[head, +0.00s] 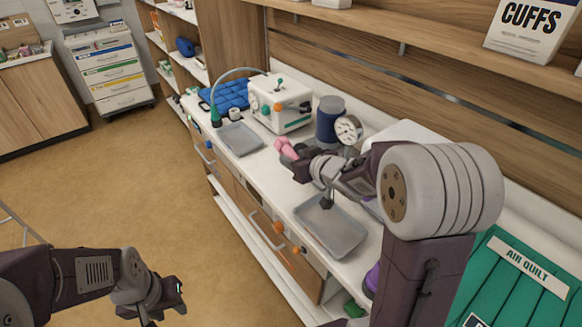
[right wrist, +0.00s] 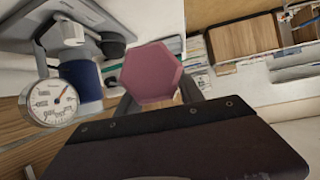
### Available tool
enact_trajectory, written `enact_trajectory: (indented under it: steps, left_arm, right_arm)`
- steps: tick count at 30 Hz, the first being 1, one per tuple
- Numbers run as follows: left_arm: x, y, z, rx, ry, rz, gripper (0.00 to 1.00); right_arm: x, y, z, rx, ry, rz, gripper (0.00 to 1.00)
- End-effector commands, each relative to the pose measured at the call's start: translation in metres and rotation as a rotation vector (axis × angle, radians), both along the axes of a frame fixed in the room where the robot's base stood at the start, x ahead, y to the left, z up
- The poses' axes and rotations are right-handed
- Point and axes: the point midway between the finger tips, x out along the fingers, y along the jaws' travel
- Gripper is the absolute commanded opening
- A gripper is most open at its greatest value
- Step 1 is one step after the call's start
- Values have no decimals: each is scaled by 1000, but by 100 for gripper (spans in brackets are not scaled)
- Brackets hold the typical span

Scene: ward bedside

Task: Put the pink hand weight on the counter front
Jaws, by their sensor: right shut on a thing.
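The pink hand weight (head: 286,147) is over the white counter (head: 258,174), in front of the white machine. My right gripper (head: 294,158) is shut on it. In the right wrist view the weight's hexagonal pink end (right wrist: 151,73) shows between the two dark fingers (right wrist: 158,98). I cannot tell whether the weight touches the counter top. The rest of the weight is hidden behind its end or by the gripper. My left gripper (head: 172,299) is low at the left, over the floor and away from the counter; its fingers are too unclear to read.
A grey tray (head: 240,139) lies left of the weight and another tray (head: 330,228) lies nearer. Behind stand a white machine (head: 280,101), a dark blue cylinder (head: 328,124) and a round gauge (head: 348,129). Bare counter shows between the trays.

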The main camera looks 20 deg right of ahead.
Motion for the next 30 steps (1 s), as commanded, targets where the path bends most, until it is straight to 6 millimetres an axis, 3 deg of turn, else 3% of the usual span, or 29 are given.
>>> enact_trajectory:
  steps: [6,11,16,22,28,30]
  left_arm:
    - [0,0,-24,0,1,0,36]
    - [-1,0,-33,0,1,0,36]
    - [0,0,-34,0,0,0,36]
    - [-1,1,-59,0,1,0,36]
    - [-1,0,-61,0,0,0,36]
    - [0,0,-67,0,0,0,36]
  right_arm:
    - [43,22,-18,-3,-5,113,0]
    - [61,33,-31,-7,-1,167,0]
    - [65,36,-35,-9,1,183,0]
    - [64,36,-76,-6,4,182,0]
    - [65,36,-83,-9,-1,182,0]
    - [64,36,-94,-7,2,182,0]
